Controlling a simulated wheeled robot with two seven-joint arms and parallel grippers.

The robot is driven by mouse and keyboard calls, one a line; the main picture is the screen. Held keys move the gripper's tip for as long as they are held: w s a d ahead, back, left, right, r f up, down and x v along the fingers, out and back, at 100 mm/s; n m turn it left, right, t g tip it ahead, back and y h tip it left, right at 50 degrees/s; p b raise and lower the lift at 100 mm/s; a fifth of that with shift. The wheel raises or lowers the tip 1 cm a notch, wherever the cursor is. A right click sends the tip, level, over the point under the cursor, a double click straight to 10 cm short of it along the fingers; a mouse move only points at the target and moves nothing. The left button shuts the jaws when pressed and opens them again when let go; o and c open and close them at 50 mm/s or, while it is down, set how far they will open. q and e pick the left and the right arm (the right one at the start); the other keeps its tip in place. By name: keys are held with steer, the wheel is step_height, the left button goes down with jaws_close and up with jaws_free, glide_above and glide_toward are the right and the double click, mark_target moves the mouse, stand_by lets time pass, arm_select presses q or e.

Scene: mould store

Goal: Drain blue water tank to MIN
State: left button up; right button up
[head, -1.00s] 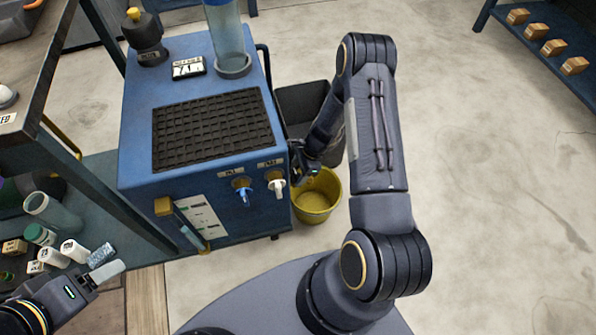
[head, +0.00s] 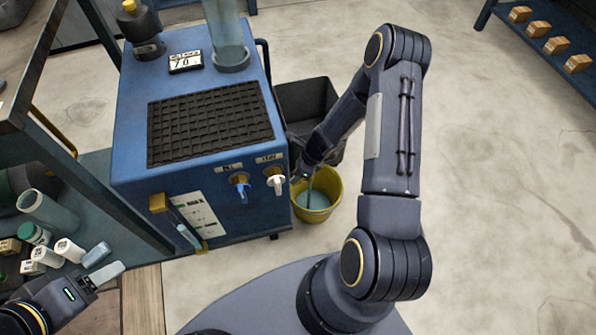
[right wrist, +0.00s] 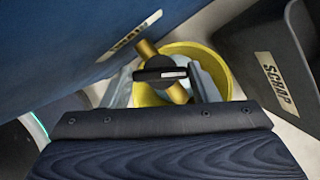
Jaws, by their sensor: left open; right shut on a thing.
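The blue water tank (head: 130,155) is a blue cabinet at centre left. Its slanted sight gauge (head: 188,236) on the front has a white scale plate (head: 195,215) reading MAX; the exact level and MIN mark are unclear. My right gripper (right wrist: 160,76) is shut on the dark drain lever (right wrist: 160,74) on a brass pipe (right wrist: 148,50) at the tank's right side. Below it, the yellow bucket (head: 333,197) holds pale blue water, and a stream falls into it. My left gripper (head: 101,263) is open at lower left, away from the tank.
A dark scrap bin (head: 300,97) stands behind the bucket; its SCRAP label shows in the right wrist view (right wrist: 272,75). Blue and white taps (head: 275,181) are on the tank front. A display (head: 186,62) reads about 70. The floor at right is clear.

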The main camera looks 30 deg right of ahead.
steer(key=shift+m, duration=0.3)
steer(key=o, duration=1)
steer(key=shift+p+v, duration=1.6)
steer(key=shift+v, duration=2.3)
